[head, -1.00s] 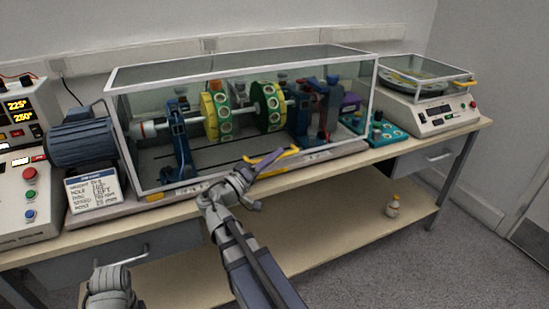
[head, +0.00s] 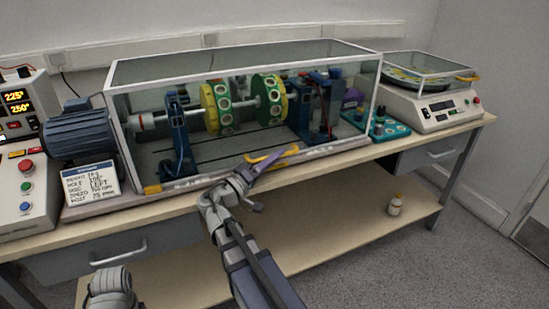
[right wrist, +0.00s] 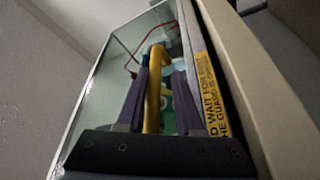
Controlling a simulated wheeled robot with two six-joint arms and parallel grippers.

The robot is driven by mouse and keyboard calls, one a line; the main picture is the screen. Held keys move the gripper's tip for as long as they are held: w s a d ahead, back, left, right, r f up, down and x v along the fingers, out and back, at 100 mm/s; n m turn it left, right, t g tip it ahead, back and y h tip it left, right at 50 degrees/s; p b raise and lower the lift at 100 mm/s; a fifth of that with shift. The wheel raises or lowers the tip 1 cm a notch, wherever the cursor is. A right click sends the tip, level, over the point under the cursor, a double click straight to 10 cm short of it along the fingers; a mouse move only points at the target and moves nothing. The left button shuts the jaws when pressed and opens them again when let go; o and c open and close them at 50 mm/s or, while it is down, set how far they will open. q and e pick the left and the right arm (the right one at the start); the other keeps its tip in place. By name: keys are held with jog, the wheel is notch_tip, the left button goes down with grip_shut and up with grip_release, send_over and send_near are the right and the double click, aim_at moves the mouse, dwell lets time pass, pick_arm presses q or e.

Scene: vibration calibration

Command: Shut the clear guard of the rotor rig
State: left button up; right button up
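The clear guard (head: 240,58) is a long box with pale metal edges over the rotor rig. It looks down, with its front lower edge along the base. A yellow handle (head: 271,157) is on its lower front. Inside are a shaft and two yellow-green discs (head: 217,108). My right gripper (head: 262,168) is at the handle. In the right wrist view the purple fingers (right wrist: 160,95) stand apart, with the yellow handle (right wrist: 154,85) between them and a gap beside the right finger.
A blue motor (head: 82,135), a note card (head: 91,187) and a control box (head: 27,190) stand at left. A balance with a clear cover (head: 432,95) and a teal tray (head: 387,131) are at right. A small bottle (head: 395,204) is on the lower shelf.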

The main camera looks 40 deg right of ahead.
jog(key=shift+o, duration=0.8)
jog(key=shift+r, duration=0.1)
jog(key=b+v, duration=0.1)
jog(key=v, duration=0.6)
jog(key=shift+a, duration=0.4)
jog(key=shift+s, duration=0.1)
